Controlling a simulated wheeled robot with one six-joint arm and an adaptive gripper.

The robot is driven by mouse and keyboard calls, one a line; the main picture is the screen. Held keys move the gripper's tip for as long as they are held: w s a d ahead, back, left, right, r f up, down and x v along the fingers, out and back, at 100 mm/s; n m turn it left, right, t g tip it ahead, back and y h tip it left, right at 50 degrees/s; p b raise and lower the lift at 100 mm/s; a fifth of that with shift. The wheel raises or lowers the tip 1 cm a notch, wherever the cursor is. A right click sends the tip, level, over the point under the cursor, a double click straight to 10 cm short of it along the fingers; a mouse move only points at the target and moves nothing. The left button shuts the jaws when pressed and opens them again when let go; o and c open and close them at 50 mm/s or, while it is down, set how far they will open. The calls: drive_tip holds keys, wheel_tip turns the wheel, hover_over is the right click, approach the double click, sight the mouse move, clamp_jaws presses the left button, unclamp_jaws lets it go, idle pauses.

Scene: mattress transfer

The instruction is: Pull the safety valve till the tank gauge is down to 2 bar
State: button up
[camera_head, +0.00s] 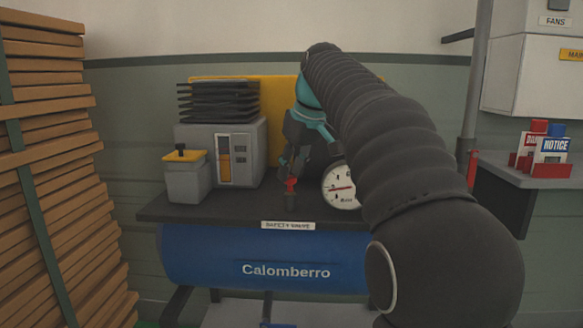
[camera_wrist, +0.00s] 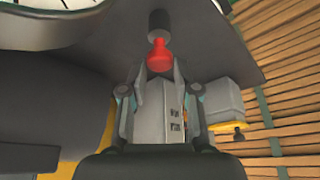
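The safety valve has a red knob (camera_head: 291,184) on a dark stem, standing upright at the front of the dark shelf above its white label (camera_head: 288,225). My gripper (camera_head: 287,163) is just above and behind the knob in the head view. In the wrist view, my gripper (camera_wrist: 160,68) has its two fingers apart, with the red knob (camera_wrist: 160,57) at the tips between them; whether they touch it I cannot tell. The gauge (camera_head: 338,187) is a white dial with a red needle pointing left, partly hidden by my arm; its numbers are too small to read.
A blue tank (camera_head: 200,255) lies under the shelf (camera_head: 230,212). A grey machine (camera_head: 245,160) and a small yellow-topped box (camera_head: 188,180) stand left of the valve. Stacked wooden slats (camera_head: 45,170) fill the left side. A side shelf (camera_head: 520,180) with signs is at right.

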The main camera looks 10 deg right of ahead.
drive_tip(key=shift+o, duration=1.4)
drive_tip(key=shift+r, duration=0.1)
drive_tip(key=v, duration=1.2)
drive_tip(key=s+a+f+m, duration=0.1)
drive_tip(key=s+f, duration=0.7)
drive_tip(key=f, duration=0.4)
drive_tip(key=s+a+f+m+t+h, duration=0.1)
drive_tip(key=s+f+m, duration=0.1)
drive_tip(key=s+f, duration=0.7)
drive_tip(key=s+f+m+h, duration=0.1)
drive_tip(key=s+f+m, duration=0.1)
drive_tip(key=s+f, duration=0.7)
wheel_tip(320, 180, down, 6)
drive_tip(key=shift+a+r+t, duration=0.2)
drive_tip(key=shift+a+t, duration=0.1)
drive_tip(key=shift+a, duration=0.1)
